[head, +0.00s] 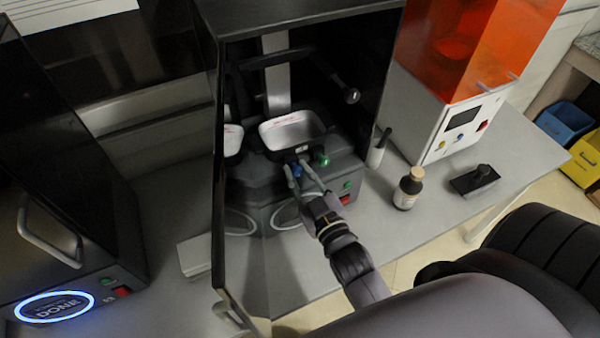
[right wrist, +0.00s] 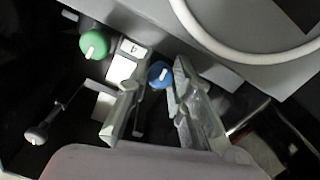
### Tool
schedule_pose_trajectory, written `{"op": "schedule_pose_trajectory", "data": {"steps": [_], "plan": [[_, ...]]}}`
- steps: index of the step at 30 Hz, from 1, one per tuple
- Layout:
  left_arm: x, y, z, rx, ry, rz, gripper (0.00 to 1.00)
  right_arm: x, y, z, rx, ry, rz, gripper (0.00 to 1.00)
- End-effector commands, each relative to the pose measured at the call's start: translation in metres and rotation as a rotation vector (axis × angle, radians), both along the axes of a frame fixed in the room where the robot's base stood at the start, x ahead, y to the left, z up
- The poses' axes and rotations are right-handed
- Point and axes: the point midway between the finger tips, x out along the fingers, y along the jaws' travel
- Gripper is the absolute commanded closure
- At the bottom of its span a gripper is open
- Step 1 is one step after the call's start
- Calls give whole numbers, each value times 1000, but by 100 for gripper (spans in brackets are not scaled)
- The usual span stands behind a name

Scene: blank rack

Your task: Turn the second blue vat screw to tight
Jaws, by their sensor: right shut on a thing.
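The blue vat screw (head: 296,170) sits at the front of the black vat mount in the open dark printer, below the white-rimmed vat (head: 291,130). In the right wrist view the screw (right wrist: 160,73) is a round blue knob with a white pointer mark, which slants. My right gripper (head: 303,172) is shut on it; in the right wrist view its fingertips (right wrist: 159,80) are on both sides of the knob. A green screw (head: 323,160) is to its right in the head view and also shows in the right wrist view (right wrist: 93,43). My left gripper is out of view.
The printer's door (head: 218,200) stands open to the left of my right gripper. A brown bottle (head: 408,188) and a black tool (head: 474,179) are on the bench to the right. An orange-hooded machine (head: 455,45) stands behind them. Bare bench lies around the bottle.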

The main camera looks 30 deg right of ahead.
Motion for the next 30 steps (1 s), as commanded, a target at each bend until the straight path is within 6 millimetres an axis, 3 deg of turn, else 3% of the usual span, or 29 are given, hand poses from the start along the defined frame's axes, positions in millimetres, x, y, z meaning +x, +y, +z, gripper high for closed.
{"op": "schedule_pose_trajectory", "data": {"steps": [5, 6, 14, 24, 30], "plan": [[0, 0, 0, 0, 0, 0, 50, 0, 0, -2, -1, 4, 0, 100], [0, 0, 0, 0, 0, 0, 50, 0, 0, -2, -1, 4, 1, 77], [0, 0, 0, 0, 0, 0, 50, 0, 0, -1, -2, 2, 0, 60], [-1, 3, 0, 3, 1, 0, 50, -2, 0, 0, -2, 1, 0, 59], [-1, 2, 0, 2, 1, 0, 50, -29, 2, -2, -2, 6, -1, 59]]}}
